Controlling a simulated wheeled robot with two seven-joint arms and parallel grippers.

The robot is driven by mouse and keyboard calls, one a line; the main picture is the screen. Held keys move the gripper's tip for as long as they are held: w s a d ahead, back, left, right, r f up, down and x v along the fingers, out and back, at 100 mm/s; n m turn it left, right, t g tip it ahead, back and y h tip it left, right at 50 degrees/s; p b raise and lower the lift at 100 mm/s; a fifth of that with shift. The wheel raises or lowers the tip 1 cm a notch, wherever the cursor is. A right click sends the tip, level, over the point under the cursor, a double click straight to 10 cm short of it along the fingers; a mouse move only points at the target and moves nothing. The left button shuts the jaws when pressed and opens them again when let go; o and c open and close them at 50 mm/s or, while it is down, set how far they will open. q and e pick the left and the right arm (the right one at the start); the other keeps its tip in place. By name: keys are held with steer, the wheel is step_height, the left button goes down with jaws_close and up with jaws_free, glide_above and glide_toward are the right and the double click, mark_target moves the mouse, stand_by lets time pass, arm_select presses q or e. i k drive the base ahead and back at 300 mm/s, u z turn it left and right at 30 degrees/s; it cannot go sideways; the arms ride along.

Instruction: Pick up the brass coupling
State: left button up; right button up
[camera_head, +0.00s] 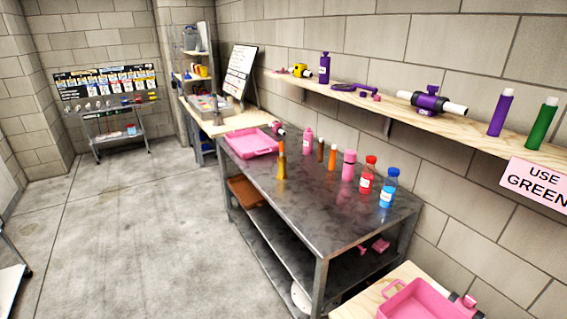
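I cannot make out a brass coupling for certain. A brass-coloured upright piece (282,172), narrow at the top and wider at the foot, stands near the front edge of the dark metal table (310,222). It is too small to tell whether it is the coupling. Neither of my grippers shows in the head view.
A pink tray (250,142), a pink bottle (349,165), a red-capped bottle (367,176) and a blue bottle (388,188) stand on the table. A wooden wall shelf (395,112) runs above. Open concrete floor (130,230) lies left.

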mark_target(282, 175)
steer(key=u, duration=1)
steer(key=i, duration=1.3)
steer(key=z, duration=2.3)
